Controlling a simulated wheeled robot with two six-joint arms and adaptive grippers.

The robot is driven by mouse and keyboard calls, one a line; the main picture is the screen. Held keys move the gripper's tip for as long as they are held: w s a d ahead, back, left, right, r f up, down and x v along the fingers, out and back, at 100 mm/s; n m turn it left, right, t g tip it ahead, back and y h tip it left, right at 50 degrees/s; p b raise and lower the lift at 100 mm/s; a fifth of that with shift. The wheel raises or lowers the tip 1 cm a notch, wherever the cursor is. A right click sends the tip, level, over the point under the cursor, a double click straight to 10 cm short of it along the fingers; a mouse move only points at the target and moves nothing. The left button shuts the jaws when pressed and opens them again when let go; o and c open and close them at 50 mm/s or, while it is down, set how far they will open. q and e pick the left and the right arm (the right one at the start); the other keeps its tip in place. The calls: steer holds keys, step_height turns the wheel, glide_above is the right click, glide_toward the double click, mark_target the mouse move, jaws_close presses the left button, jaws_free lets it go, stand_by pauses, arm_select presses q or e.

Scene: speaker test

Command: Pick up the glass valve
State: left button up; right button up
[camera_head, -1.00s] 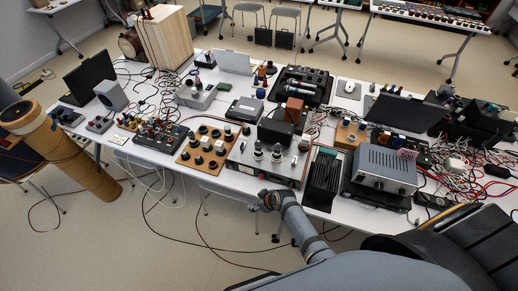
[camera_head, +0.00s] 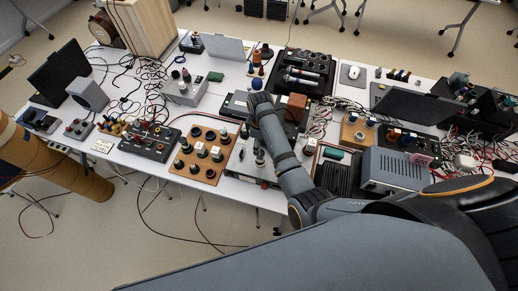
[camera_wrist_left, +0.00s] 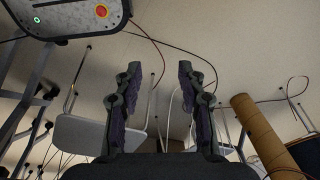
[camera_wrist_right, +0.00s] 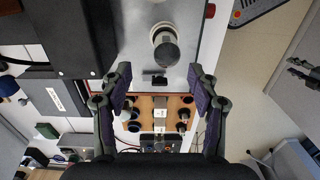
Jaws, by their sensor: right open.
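A grey metal box (camera_head: 240,160) on the white table carries dark-topped upright parts. One, a dark cylinder with a pale ring (camera_wrist_right: 165,48), shows in the right wrist view just beyond my fingertips. I cannot tell whether it is the glass valve; no clear glass is visible. A wooden board (camera_head: 205,180) beside the box holds several dark-topped round parts. My right gripper (camera_wrist_right: 158,72) is open and empty above the box; in the head view its end (camera_head: 259,103) hides part of the box. My left gripper (camera_wrist_left: 158,68) is open and empty, with floor beyond it.
A black control box (camera_head: 150,142) stands left of the wooden board. A silver-grey unit (camera_head: 395,170) and a black finned block (camera_head: 338,178) stand to the right, near my arm. A brown box (camera_head: 297,107) is close to the gripper. Loose cables cross the crowded table.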

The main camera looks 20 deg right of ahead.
mark_target(262, 153)
arm_select(q)
steer(key=s, duration=0.6)
arm_select(e)
steer(key=s+f, duration=0.1)
steer(key=f, duration=0.1)
steer(key=s+f, duration=0.1)
steer(key=shift+f, duration=0.35)
steer(key=shift+w+f, duration=0.2)
steer(key=shift+w, duration=0.05)
steer(key=shift+w+f, duration=0.25)
steer(key=shift+f, duration=0.45)
steer(key=shift+a+f+b, duration=0.1)
steer(key=shift+f+b, duration=0.55)
steer(key=shift+f, duration=0.3)
steer(key=shift+s+f+b, duration=0.1)
steer(key=shift+f+b, duration=0.7)
steer(key=shift+b, duration=0.1)
steer(key=shift+f+b, duration=0.25)
steer(key=shift+b, duration=0.15)
steer(key=shift+r, duration=0.1)
steer(key=shift+c, duration=0.2)
steer(key=c, duration=0.7)
arm_select(q)
steer(key=w+f, duration=0.3)
steer(key=shift+w+f, duration=0.1)
steer(key=shift+f, duration=0.15)
arm_select(e)
steer(key=c, duration=0.5)
